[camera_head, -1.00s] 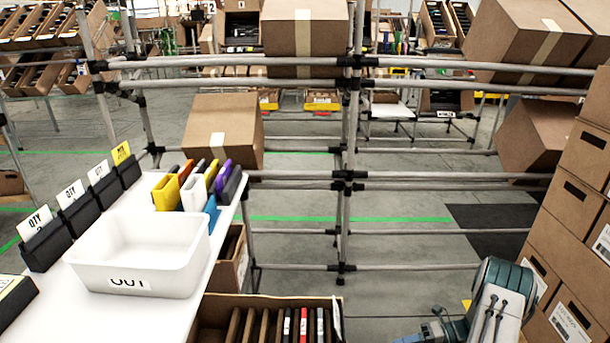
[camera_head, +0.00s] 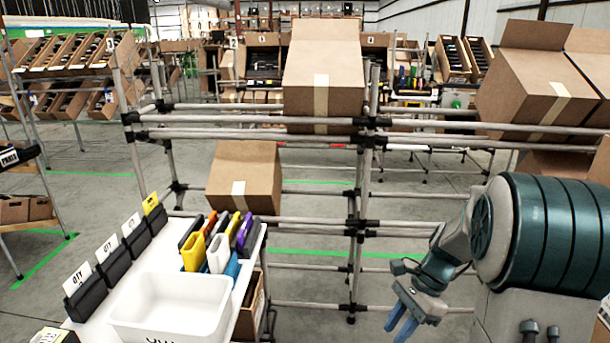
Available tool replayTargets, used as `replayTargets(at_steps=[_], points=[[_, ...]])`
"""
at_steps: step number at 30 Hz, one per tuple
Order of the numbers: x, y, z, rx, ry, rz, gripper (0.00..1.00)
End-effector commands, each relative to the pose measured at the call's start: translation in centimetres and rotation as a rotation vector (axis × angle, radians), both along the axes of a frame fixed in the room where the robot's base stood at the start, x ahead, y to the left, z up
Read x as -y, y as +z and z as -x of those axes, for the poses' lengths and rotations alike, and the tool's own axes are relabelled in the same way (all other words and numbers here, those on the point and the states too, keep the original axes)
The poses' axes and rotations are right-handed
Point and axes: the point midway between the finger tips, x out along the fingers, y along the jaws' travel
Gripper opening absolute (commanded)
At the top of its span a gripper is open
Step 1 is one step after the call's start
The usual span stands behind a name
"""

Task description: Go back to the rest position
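My gripper (camera_head: 401,322) hangs at the lower right of the head view, with its two blue fingers pointing down and a little left. The fingers look apart, and nothing shows between them. My grey and teal arm fills the right side of the view and hides part of the shelving. The gripper is to the right of the white table and in front of the pipe rack (camera_head: 365,190), with no visible contact.
A white bin (camera_head: 170,305) and several coloured folders stand on the table at lower left. Tilted cartons (camera_head: 245,180) and (camera_head: 322,70) rest on the rack. An open carton (camera_head: 530,85) is at upper right. Bare floor shows between table and arm.

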Motion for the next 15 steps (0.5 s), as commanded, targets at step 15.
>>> replayTargets(at_steps=[15], points=[[-3.7,15.8,8.5,0.487,0.805,0.249,0.26]])
